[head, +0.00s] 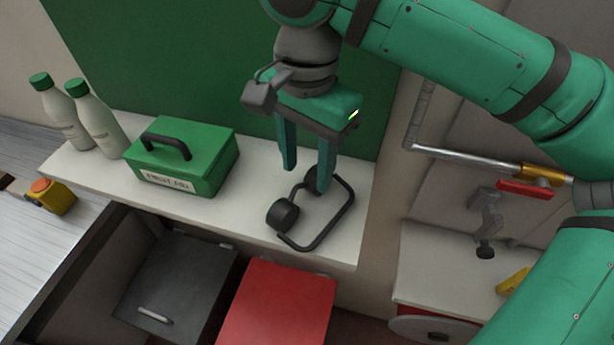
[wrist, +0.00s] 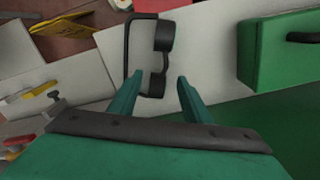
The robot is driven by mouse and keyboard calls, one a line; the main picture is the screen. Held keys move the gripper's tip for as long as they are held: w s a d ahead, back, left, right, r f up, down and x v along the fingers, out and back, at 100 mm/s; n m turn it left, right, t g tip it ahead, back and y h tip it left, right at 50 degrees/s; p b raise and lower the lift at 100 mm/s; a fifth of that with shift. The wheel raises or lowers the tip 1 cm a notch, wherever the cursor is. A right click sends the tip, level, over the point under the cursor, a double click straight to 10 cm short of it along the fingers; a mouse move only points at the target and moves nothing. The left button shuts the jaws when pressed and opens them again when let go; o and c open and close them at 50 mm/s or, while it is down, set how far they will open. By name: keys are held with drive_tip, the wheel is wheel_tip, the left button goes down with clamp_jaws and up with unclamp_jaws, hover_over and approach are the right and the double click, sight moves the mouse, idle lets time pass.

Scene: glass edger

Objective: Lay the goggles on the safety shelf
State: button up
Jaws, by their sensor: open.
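The goggles (head: 283,216) have two dark round cups and a black squared loop. They lie on the right end of the white safety shelf (head: 252,190), the loop near the front right edge. My gripper (head: 306,180) is open and empty, fingers pointing down just above and behind the goggles; one fingertip partly covers them in the head view.
A green first aid box (head: 190,155) with a black handle and two white bottles (head: 95,120) stand left on the shelf. A green panel (head: 190,60) rises behind. Grey (head: 180,285) and red (head: 275,305) lids sit below. A pipe with a red-handled valve (head: 523,190) is right.

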sight(307, 183)
wheel_tip(307, 183, up, 7)
drive_tip(key=shift+r, duration=0.2)
idle(0.6)
